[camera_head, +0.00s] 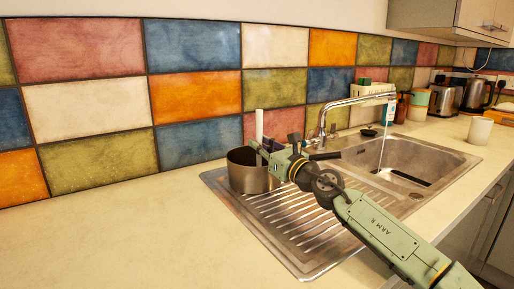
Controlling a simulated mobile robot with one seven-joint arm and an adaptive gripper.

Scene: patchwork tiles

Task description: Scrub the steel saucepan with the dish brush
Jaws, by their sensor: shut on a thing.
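The steel saucepan (240,172) stands upright on the ribbed drainer at the left of the sink, near the tiled wall. My gripper (263,151) is at the saucepan's rim, reaching in from the right. It is shut on an upright white handle (259,125), which looks like the dish brush's. The lower end of the brush is hidden by the gripper and the saucepan wall. I cannot tell whether the bristles touch the inside of the pan.
Water runs from the tap (358,101) into the sink basin (408,160) on the right. Bottles, a white mug (480,131), a toaster (446,97) and a kettle (476,94) stand farther right. The counter (120,235) at left is clear.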

